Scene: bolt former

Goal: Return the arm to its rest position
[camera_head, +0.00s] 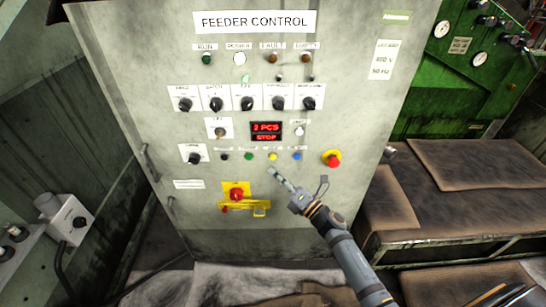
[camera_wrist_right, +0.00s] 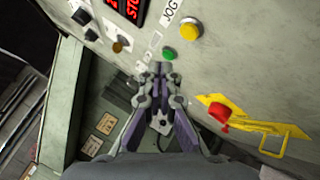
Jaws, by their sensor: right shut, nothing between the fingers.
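My right arm comes in from the lower right in the head view. Its gripper (camera_head: 272,172) is shut and empty, with its tips in front of the feeder control panel (camera_head: 340,95), just below the yellow button (camera_head: 272,156). In the right wrist view the shut fingertips (camera_wrist_right: 160,68) show at the centre, near the green button (camera_wrist_right: 170,54) and the yellow button (camera_wrist_right: 190,32). Whether the tips touch the panel cannot be told. My left gripper is in neither view.
The panel's display (camera_head: 266,131) reads "3 PCS" and "STOP". A red mushroom button (camera_head: 332,158) sits right of the gripper, and a red switch on a yellow plate (camera_head: 236,193) lower left. A green machine (camera_head: 450,90) and brown-topped bench (camera_head: 470,165) stand at right.

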